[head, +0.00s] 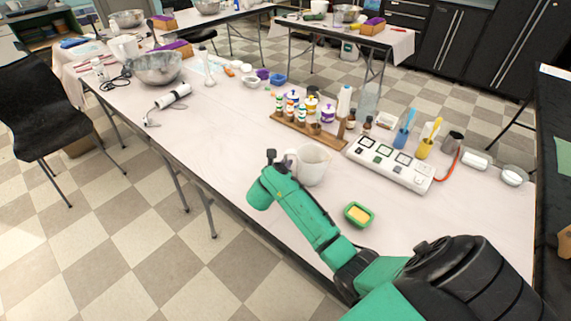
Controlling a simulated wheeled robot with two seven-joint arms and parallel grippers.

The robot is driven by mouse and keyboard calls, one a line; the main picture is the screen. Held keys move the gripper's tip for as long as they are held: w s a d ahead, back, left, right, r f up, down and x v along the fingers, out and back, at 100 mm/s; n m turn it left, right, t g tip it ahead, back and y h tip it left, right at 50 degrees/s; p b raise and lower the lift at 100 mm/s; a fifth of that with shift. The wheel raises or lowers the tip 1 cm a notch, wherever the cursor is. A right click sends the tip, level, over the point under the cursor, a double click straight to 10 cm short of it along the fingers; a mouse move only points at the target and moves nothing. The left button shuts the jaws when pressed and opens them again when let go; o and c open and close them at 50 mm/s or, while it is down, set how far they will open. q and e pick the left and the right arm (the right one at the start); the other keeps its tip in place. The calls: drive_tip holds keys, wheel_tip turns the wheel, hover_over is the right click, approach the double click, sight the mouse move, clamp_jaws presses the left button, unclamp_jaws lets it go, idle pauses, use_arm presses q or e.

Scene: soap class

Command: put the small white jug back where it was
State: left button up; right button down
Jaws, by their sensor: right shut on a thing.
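The small white jug (314,164) is upright over the front part of the long table, with its handle toward the left. My right arm reaches in from the bottom right. My right gripper (278,158) is at the jug's handle side and is shut on the jug; the hand partly hides the grip. I cannot tell whether the jug's base touches the table. My left gripper is not in view.
Behind the jug stands a wooden rack (300,128) of small bottles. A steel bowl (157,68) is far left. Table left of the jug is clear.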

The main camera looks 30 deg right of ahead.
drive_tip(key=c, duration=0.9)
unclamp_jaws()
drive_tip(key=shift+f, duration=0.15)
drive_tip(key=shift+r, duration=0.2)
drive_tip(key=v, duration=1.1)
drive_tip(key=shift+s+a+b, duration=0.15)
drive_tip(key=shift+b, duration=0.2)
drive_tip(key=shift+s+a+r, duration=0.2)
drive_tip(key=shift+a, duration=0.05)
drive_tip(key=shift+f, duration=0.1)
